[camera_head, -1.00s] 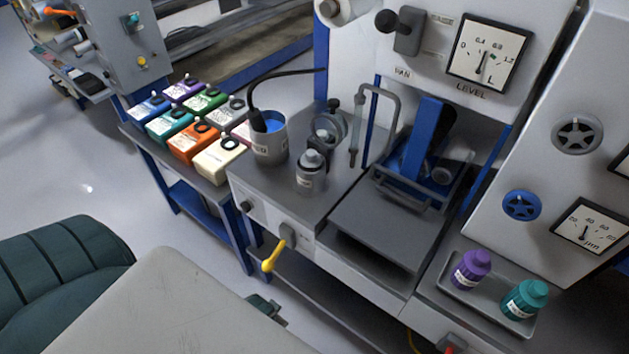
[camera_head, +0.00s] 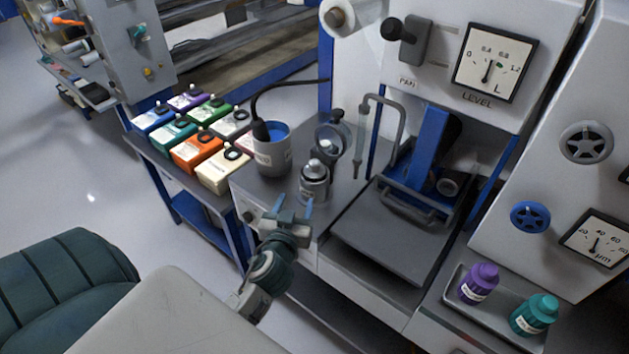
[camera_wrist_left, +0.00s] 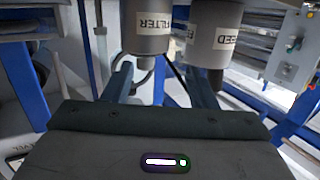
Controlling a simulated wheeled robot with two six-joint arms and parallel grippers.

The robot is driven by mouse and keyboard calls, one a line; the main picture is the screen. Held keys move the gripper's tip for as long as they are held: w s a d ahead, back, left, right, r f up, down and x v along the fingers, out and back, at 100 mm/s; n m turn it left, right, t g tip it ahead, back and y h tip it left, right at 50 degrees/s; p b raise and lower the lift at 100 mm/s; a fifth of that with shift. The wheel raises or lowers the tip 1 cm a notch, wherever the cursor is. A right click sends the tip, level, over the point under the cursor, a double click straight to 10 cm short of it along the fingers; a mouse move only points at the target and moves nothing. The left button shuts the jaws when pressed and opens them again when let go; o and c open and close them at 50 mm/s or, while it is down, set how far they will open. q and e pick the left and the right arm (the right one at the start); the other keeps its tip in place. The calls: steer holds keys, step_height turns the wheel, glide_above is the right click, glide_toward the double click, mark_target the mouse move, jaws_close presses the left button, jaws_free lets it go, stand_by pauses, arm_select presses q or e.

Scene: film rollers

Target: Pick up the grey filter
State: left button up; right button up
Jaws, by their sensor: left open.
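The grey filter (camera_head: 314,186) is a small upright canister with a lighter cap. It stands on the grey bench top, in front of the round glass-faced part. In the left wrist view its side with a FILTER label (camera_wrist_left: 152,28) shows at the top, beyond the fingers. My left gripper (camera_head: 294,208) is open and empty, at the bench's front edge, just in front of the filter and a little to its left. The two fingers also show in the left wrist view (camera_wrist_left: 159,78), apart with nothing between them. My right gripper is not in view.
Behind is a round fitting (camera_head: 332,138). Coloured boxes (camera_head: 197,148) sit further left. A dark flat tray (camera_head: 385,240) lies to the right.

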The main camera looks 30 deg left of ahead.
mark_target(313, 169)
arm_select(q)
steer(key=w, duration=0.2)
steer(key=w+r+t+p, duration=0.1)
steer(key=w, duration=0.1)
steer(key=w+r+t+p, duration=0.1)
steer(key=w, duration=0.1)
steer(key=shift+w+a+m+h, duration=0.1)
steer(key=shift+w+m+h, duration=0.2)
steer(key=shift+h, duration=0.1)
steer(key=shift+w+a+f, duration=0.15)
steer(key=shift+w+a, duration=0.05)
steer(key=shift+w, duration=0.3)
steer(key=p+x, duration=0.2)
steer(key=x, duration=0.2)
steer(key=shift+w+a+p, duration=0.1)
steer(key=shift+a+p, duration=0.2)
steer(key=shift+p, duration=0.1)
steer(key=shift+w+a, duration=0.1)
steer(key=shift+w, duration=0.25)
steer(key=shift+s, duration=0.1)
steer(key=shift+c, duration=0.2)
jaws_close()
